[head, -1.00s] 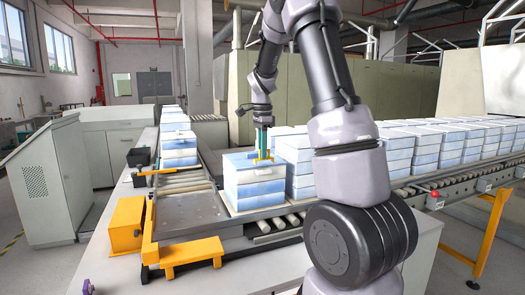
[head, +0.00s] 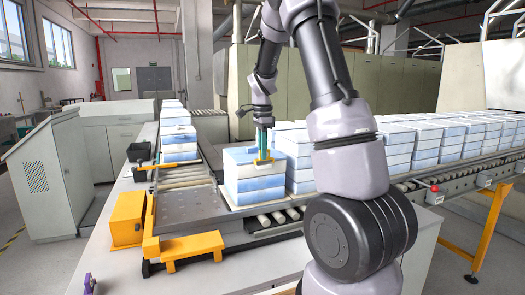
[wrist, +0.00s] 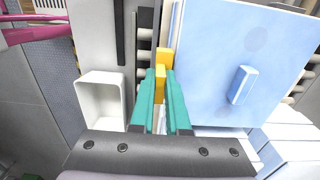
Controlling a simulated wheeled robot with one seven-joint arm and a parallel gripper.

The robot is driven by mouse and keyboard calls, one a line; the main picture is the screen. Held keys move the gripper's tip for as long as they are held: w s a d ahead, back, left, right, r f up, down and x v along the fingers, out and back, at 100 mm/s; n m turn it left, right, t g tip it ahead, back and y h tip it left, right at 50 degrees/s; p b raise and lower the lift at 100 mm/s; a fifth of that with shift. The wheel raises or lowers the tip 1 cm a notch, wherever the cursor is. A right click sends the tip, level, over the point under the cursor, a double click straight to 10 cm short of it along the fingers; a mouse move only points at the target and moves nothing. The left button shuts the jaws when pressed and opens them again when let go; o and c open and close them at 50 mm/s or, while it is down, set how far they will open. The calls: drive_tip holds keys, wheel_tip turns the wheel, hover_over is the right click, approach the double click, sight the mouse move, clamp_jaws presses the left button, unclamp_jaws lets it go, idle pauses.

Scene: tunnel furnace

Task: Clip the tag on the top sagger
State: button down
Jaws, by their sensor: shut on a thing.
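The yellow tag (wrist: 161,72) is between the teal fingers of my gripper (wrist: 163,92) in the wrist view, and my gripper is shut on it. The top sagger (wrist: 215,85) is a pale blue square with a small raised blue block on its top face. The tag is at that sagger's left edge in the wrist view; I cannot tell whether it is seated on the wall. In the head view, my gripper (head: 262,142) points down at the top sagger (head: 240,156), with the yellow tag (head: 263,159) at its rim. The sagger tops a stack on the rollers.
More sagger stacks (head: 445,140) fill the roller line at right, and another stack (head: 178,140) stands behind at left. A metal plate (head: 185,207) with a yellow bracket (head: 184,248) lies left of the near stack. A white open bin (wrist: 100,100) shows in the wrist view.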

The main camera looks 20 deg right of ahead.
drive_tip(key=shift+f, duration=0.8)
drive_tip(key=c, duration=0.8)
unclamp_jaws()
drive_tip(key=shift+r, duration=0.15)
wheel_tip(320, 180, up, 9)
drive_tip(key=shift+r, duration=0.75)
